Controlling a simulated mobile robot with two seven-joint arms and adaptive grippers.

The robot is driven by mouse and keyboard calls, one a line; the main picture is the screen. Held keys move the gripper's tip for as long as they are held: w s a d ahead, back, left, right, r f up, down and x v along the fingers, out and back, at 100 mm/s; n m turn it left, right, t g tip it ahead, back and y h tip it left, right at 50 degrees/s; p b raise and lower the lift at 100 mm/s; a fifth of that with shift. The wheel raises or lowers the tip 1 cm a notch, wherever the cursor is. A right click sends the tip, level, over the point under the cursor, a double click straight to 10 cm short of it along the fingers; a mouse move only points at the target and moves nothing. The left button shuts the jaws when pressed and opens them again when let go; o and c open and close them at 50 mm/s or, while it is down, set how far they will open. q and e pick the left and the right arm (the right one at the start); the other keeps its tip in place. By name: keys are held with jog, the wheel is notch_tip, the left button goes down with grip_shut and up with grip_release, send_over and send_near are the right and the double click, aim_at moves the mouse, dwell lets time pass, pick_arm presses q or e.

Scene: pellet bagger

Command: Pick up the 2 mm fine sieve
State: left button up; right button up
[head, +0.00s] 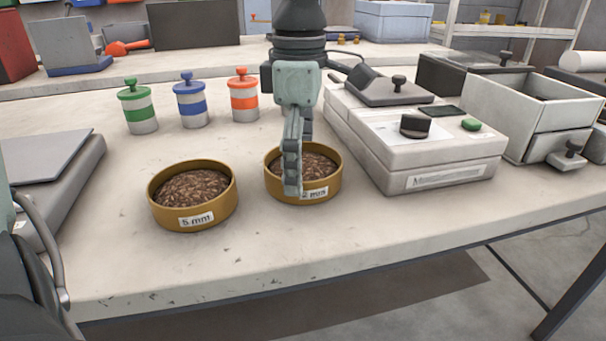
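The 2 mm sieve (331,185) is a round tan pan of brown pellets with a white label, standing on the table. My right gripper (298,160) points straight down over it. One finger reaches down across the front wall and hides part of the label. The other finger is farther back, and its tip is hidden at the far rim. The two fingers are apart in depth; whether they press on the sieve cannot be told. Of my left arm, only a part shows at the left edge, with its fingers out of view.
A similar 5 mm sieve (221,203) stands close on the left. Green (138,107), blue (190,104) and orange (243,97) banded jars stand behind. A white machine (425,165) is close on the right. The table front is clear.

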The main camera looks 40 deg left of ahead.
pick_arm(q)
jog(key=c, duration=0.9)
